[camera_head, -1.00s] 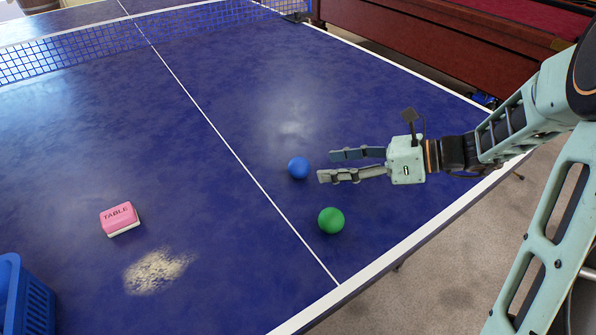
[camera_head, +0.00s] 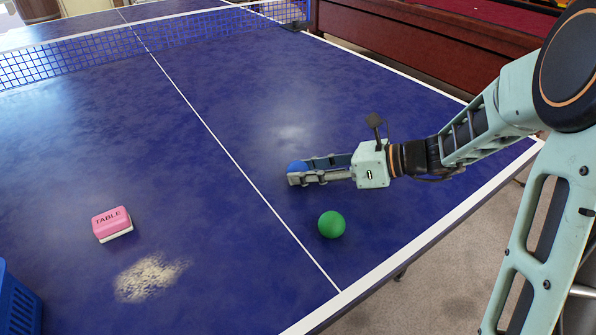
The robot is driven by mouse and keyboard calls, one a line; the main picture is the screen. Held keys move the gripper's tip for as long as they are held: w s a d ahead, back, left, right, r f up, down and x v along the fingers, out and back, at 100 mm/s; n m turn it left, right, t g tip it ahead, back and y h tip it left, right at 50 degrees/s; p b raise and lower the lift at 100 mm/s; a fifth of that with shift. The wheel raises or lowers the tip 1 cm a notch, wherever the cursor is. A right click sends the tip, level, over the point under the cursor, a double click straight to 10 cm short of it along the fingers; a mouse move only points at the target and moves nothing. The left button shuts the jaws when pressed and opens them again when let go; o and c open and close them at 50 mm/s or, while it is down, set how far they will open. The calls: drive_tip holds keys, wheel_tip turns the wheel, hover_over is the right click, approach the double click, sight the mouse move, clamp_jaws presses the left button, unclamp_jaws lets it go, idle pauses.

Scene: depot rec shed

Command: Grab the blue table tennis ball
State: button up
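The blue table tennis ball (camera_head: 297,167) is on the blue table, at the fingertips of my gripper (camera_head: 298,172). The near grey finger hides its lower part, and its top shows between the two fingers. The far finger passes behind it. The fingers are spread about as wide as the ball, and I cannot tell whether they press on it. My gripper points left, low over the table. A green ball (camera_head: 331,225) lies apart, below and right of the fingertips.
A pink and white eraser block marked TABLE (camera_head: 112,224) lies at the left, near a pale powdery patch (camera_head: 150,277). A blue basket (camera_head: 18,305) is at the lower left corner. The net (camera_head: 100,55) crosses the far side. The table (camera_head: 220,230) is otherwise clear.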

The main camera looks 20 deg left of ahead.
drive_tip(key=c, duration=0.4)
drive_tip(key=shift+o, duration=0.2)
drive_tip(key=shift+r, duration=0.15)
